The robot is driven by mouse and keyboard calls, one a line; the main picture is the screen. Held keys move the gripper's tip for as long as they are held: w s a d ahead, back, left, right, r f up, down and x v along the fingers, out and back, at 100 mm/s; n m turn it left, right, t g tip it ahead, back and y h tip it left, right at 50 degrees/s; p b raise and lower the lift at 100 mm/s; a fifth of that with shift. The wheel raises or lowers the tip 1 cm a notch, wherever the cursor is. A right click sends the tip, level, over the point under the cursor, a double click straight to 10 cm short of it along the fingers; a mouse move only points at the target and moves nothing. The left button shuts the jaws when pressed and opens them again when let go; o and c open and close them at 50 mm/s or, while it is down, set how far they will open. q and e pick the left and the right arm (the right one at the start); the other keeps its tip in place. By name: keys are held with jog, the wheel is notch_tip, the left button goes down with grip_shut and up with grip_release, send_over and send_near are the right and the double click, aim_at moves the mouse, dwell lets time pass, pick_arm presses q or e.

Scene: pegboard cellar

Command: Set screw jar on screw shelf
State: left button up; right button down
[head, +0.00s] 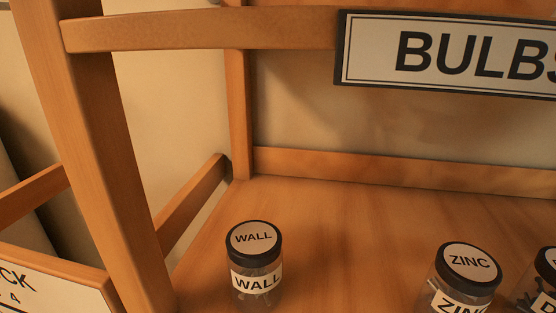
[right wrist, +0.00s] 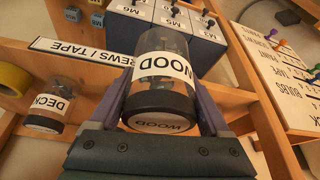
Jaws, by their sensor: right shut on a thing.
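My right gripper (right wrist: 162,90) is shut on a clear jar labelled WOOD (right wrist: 160,68), with a finger on each side of it. The jar's dark cap, also marked WOOD, faces the wrist camera. In the right wrist view, a shelf sign (right wrist: 105,60) reads "…REWS / TAPE", its start hidden. A DECK jar (right wrist: 42,108) is at the left, near that sign. In the head view, a WALL jar (head: 255,265) and a ZINC jar (head: 465,280) stand upright on a wooden shelf board (head: 340,235). Neither gripper shows in the head view.
A BULBS sign (head: 460,53) hangs on the upper rail. Another dark-capped jar (head: 545,270) is cut off at right. The board between WALL and ZINC is clear. The right wrist view shows blue boxes (right wrist: 200,40), yellow tape (right wrist: 14,78) and a white board with coloured pegs (right wrist: 275,75).

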jog(key=w+b, duration=0.2)
jog(key=w, duration=0.2)
jog(key=w+b, duration=0.2)
jog(key=w, duration=0.2)
jog(key=w+d+b, duration=0.1)
jog(key=w+b, duration=0.1)
jog(key=w, duration=0.2)
jog(key=shift+w, duration=0.25)
jog(key=w+b, duration=0.1)
jog(key=w+f+b, duration=0.1)
jog(key=w+b, duration=0.1)
jog(key=shift+w+d, duration=0.2)
jog(key=shift+w, duration=0.05)
jog(key=shift+s+f+b, duration=0.1)
jog(key=shift+f+b, duration=0.2)
jog(key=shift+b, duration=0.4)
jog(key=shift+r, duration=0.1)
grip_release()
